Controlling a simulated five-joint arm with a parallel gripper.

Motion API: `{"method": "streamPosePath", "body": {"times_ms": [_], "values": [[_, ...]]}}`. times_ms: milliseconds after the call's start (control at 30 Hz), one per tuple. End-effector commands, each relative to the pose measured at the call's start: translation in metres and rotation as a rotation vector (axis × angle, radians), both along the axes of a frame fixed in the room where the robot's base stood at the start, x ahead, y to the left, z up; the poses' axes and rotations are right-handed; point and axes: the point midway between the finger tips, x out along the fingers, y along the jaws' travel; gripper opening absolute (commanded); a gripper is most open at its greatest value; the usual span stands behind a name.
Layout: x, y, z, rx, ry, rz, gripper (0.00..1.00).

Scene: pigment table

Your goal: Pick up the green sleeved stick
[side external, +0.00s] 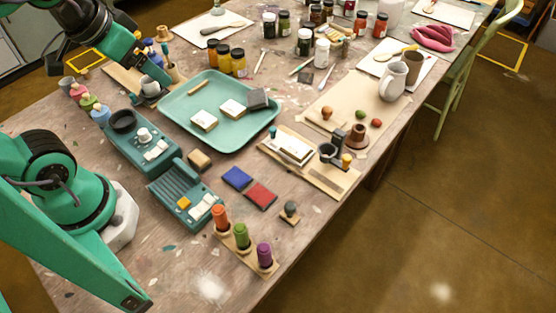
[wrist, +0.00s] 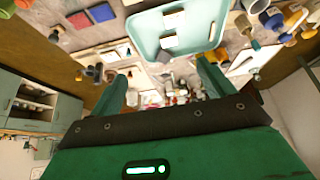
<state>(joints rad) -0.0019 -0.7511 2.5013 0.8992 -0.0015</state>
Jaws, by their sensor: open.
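The green sleeved stick (side external: 241,236) stands upright in a wooden strip near the front edge of the table in the side external view. An orange sleeved stick (side external: 220,217) stands on its left and a purple sleeved stick (side external: 264,255) on its right. My gripper (side external: 155,76) is at the upper left, near the far-left side of the teal tray, well away from the green stick. In the wrist view my gripper (wrist: 160,70) has its two green fingers wide apart with nothing held between them.
The teal tray (side external: 175,123) holds pale blocks and a dark block. Teal devices (side external: 186,190), a blue pad (side external: 237,178), a red pad (side external: 260,196) and a small grey-knobbed piece (side external: 290,211) lie near the stick row. Bare tabletop shows in front of the strip.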

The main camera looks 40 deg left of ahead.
Motion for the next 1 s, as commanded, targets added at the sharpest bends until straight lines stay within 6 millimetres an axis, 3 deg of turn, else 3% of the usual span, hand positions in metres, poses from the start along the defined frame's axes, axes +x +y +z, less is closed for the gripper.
{"method": "streamPosePath", "body": {"times_ms": [67, 233, 667, 867, 1000], "values": [[0.0, 0.0, 0.0, 0.0, 0.0, -0.001, 0.67], [0.0, 0.0, 0.0, 0.0, 0.0, -0.002, 0.34], [0.002, -0.005, -0.001, -0.009, 0.01, -0.005, 0.33], [0.011, -0.026, -0.007, -0.049, 0.057, -0.007, 0.33], [0.018, -0.052, -0.016, -0.087, 0.114, -0.004, 0.33]]}}
